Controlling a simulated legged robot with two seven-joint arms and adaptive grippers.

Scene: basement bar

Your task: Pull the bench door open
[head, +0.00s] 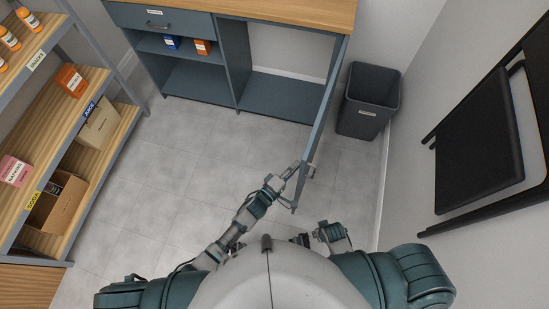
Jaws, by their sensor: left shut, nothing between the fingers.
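The bench (232,62) is a blue-grey cabinet with a wooden top, at the back of the head view. Its door (322,118) stands swung out from the right side toward me, seen almost edge-on. The open compartment behind it looks empty. My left gripper (292,174) is shut with nothing held, close to the free end of the door on its left side. A small handle (309,169) shows at the door's edge there; I cannot tell whether the gripper touches it. My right gripper (307,238) is low in front of my body, right of the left arm, and small in view.
A dark bin (369,100) stands right of the door by the wall. A folded black chair (480,140) hangs or leans at the right wall. A wooden shelf rack (75,120) with boxes and bottles stands at the left. The tiled floor (190,165) between is clear.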

